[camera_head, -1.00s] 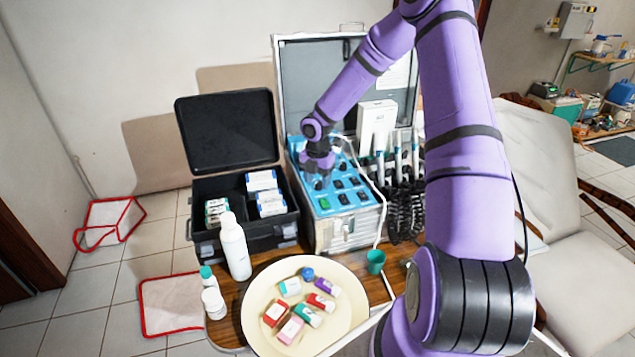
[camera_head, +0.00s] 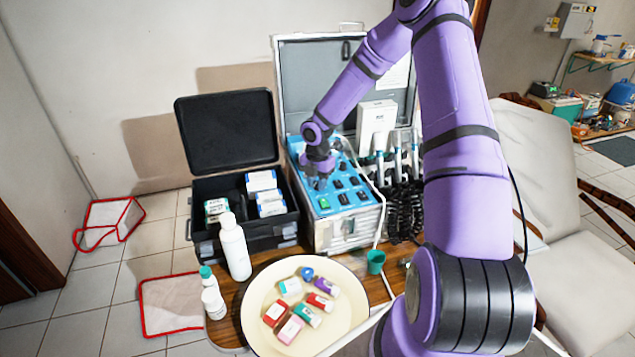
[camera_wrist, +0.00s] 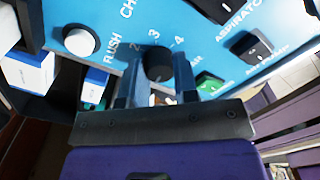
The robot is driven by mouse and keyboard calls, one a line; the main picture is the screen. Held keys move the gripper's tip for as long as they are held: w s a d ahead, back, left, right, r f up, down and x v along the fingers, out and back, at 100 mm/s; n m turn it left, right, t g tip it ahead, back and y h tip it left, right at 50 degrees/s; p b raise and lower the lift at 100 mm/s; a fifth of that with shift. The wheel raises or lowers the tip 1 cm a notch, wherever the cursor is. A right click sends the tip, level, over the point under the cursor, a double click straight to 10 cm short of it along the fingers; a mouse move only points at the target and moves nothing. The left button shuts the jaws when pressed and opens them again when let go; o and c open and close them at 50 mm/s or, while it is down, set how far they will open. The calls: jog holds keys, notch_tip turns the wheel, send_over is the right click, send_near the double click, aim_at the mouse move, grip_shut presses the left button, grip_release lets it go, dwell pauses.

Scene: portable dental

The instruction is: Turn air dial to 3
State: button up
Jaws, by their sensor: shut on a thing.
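The black air dial (camera_wrist: 158,63) stands on the blue control panel (camera_wrist: 200,18), with the printed numbers 2, 3 and 4 around its far side. My gripper (camera_wrist: 157,80) is shut on the dial, one finger at each side. The dial's pointer mark cannot be made out, so its setting is unclear. In the head view my gripper (camera_head: 319,181) reaches down to the left part of the blue panel (camera_head: 347,176), and it hides the dial there.
A white round knob (camera_wrist: 80,41) and a black rocker switch (camera_wrist: 250,47) flank the dial. A green switch (camera_head: 324,203) sits at the panel's front. An open black case (camera_head: 265,233) stands left; a white bottle (camera_head: 234,248) and round tray (camera_head: 262,330) are in front.

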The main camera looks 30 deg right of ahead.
jog(key=m, duration=0.7)
jog(key=shift+w+m, duration=0.1)
jog(key=shift+m, duration=0.3)
jog(key=m, duration=0.4)
jog(key=shift+d+m, duration=0.1)
jog(key=shift+m, duration=0.2)
jog(key=m, duration=0.3)
jog(key=shift+m+t, duration=0.3)
jog(key=m, duration=0.3)
jog(key=shift+m, duration=0.3)
jog(key=m, duration=0.3)
jog(key=shift+m, duration=0.4)
jog(key=m, duration=0.5)
jog(key=shift+d+m+t, duration=0.1)
jog(key=shift+m+t, duration=0.2)
jog(key=shift+m, duration=0.1)
